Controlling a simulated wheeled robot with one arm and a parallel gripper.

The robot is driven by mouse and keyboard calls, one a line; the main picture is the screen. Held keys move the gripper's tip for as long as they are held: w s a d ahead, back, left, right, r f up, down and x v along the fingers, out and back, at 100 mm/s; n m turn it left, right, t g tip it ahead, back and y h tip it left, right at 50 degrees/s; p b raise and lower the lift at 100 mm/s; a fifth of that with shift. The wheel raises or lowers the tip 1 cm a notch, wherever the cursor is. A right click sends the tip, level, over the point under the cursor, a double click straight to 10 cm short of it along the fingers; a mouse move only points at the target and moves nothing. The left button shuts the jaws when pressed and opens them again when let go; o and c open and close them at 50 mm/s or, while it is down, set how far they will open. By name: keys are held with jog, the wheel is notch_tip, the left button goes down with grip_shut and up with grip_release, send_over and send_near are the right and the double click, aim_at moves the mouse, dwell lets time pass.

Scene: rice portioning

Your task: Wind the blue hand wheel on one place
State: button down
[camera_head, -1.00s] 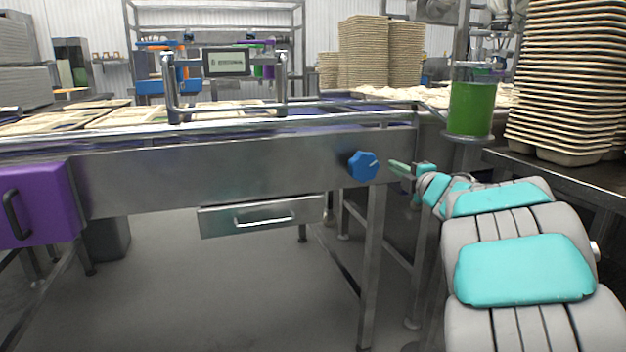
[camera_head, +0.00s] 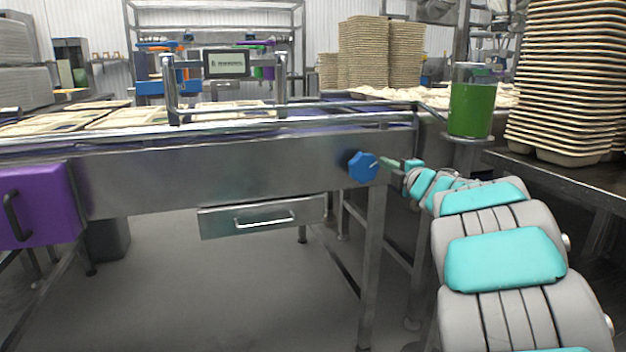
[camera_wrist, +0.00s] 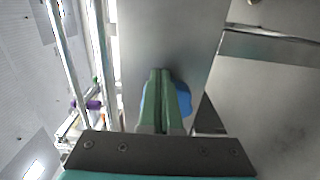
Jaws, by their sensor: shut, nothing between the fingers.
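The blue hand wheel (camera_head: 362,167) sits on the right end of the steel conveyor side panel (camera_head: 250,165), with a pale pointer mark on its face. My gripper (camera_head: 385,163) is right beside the wheel's right edge in the head view, its green fingers reaching left toward it. In the wrist view my gripper's green fingers (camera_wrist: 160,75) are together and lie in front of the wheel, so only its blue rim (camera_wrist: 182,100) shows on both sides. Whether the fingertips touch the wheel I cannot tell.
A steel drawer (camera_head: 262,217) hangs below the panel, and a purple box (camera_head: 38,203) is at the left. A green container (camera_head: 471,108) and tray stacks (camera_head: 570,80) stand at the right. The floor under the conveyor is open.

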jog(key=shift+a+f, duration=0.1)
jog(key=shift+a, duration=0.1)
jog(key=shift+f, duration=0.3)
dwell(0.4)
jog(key=shift+d+f+b, duration=0.1)
jog(key=shift+f+b, duration=0.35)
jog(key=shift+b, duration=0.05)
jog(key=shift+f, duration=0.25)
jog(key=shift+f+b, duration=0.3)
jog(key=shift+b, duration=0.05)
jog(key=shift+f, duration=0.1)
dwell(0.3)
jog(key=v, duration=0.6)
jog(key=shift+d, duration=0.25)
